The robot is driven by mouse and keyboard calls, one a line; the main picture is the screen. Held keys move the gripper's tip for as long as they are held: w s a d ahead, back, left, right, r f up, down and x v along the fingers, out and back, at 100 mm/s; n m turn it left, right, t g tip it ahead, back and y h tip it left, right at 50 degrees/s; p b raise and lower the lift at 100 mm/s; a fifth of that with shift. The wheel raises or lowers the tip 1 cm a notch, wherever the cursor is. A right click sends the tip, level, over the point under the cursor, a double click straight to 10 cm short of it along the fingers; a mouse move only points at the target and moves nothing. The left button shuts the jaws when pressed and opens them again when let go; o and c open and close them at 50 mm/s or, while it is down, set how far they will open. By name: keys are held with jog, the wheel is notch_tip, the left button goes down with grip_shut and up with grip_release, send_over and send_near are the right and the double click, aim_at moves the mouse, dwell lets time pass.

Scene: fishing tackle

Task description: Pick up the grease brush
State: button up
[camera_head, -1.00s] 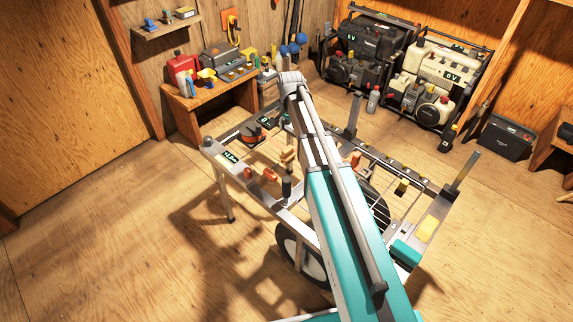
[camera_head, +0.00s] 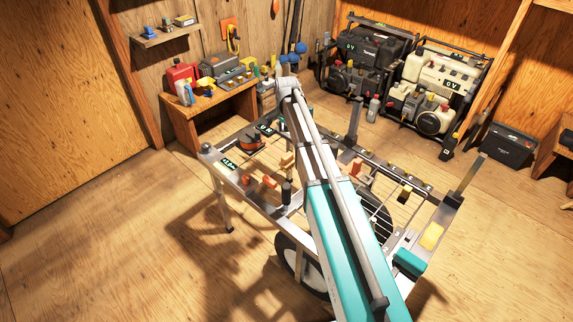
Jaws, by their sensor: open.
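I cannot pick out the grease brush for certain; the small tools in view are too small to tell apart. Several small items stand on the wooden workbench (camera_head: 178,120) at the back left, and others lie on the metal-framed cart (camera_head: 222,184) in the middle. My arm reaches up the picture over the cart, its wrist end in front of the floor near the bench's right end. My gripper does not show; it is hidden behind or below the wrist.
The wheeled cart stands close under my arm, with upright posts at its corners. A red can (camera_head: 180,76) is on the bench, below a small wall shelf (camera_head: 165,36). Generators (camera_head: 433,88) and a dark box (camera_head: 508,143) stand at the back right. The left floor is clear.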

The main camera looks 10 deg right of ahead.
aim_at(287, 155)
jog(key=shift+f+b, duration=3.6)
jog(key=shift+f, duration=0.3)
jog(key=f+b, duration=0.3)
jog(key=shift+w+d+f+b, duration=0.2)
jog(key=shift+d+f+b, duration=0.05)
jog(key=shift+f+b, duration=0.85)
grip_shut()
